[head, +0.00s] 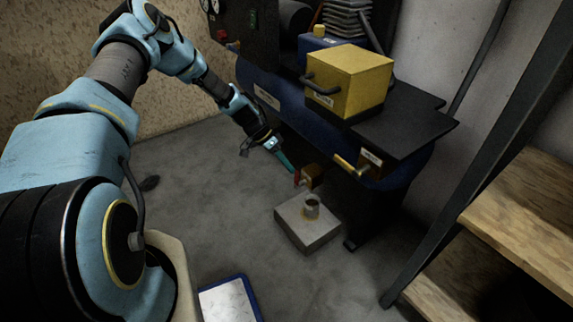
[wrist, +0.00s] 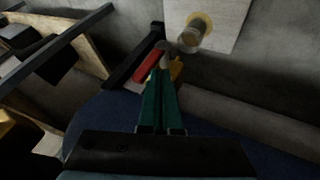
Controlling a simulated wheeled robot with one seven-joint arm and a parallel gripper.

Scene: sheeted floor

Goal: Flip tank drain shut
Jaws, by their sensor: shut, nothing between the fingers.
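The drain valve, with a red lever (head: 298,178) and a brass body (head: 311,174), sits low under the blue tank (head: 262,85). In the wrist view the red lever (wrist: 148,66) lies just left of my fingertips, and part of the brass body (wrist: 176,70) shows to their right. My gripper (head: 290,168) reaches down from the left to the valve. Its green fingers (wrist: 161,68) are together with nothing between them. The tips are close beside the lever; I cannot tell whether they touch it. The fingers hide part of the valve.
A pale block (head: 308,238) with a metal cup (head: 311,207) stands on the floor below the valve. A yellow box (head: 347,80) sits on the tank's platform. A brass fitting (head: 347,164) juts from the tank. Wooden shelves (head: 525,200) stand right. Floor at left is mostly clear.

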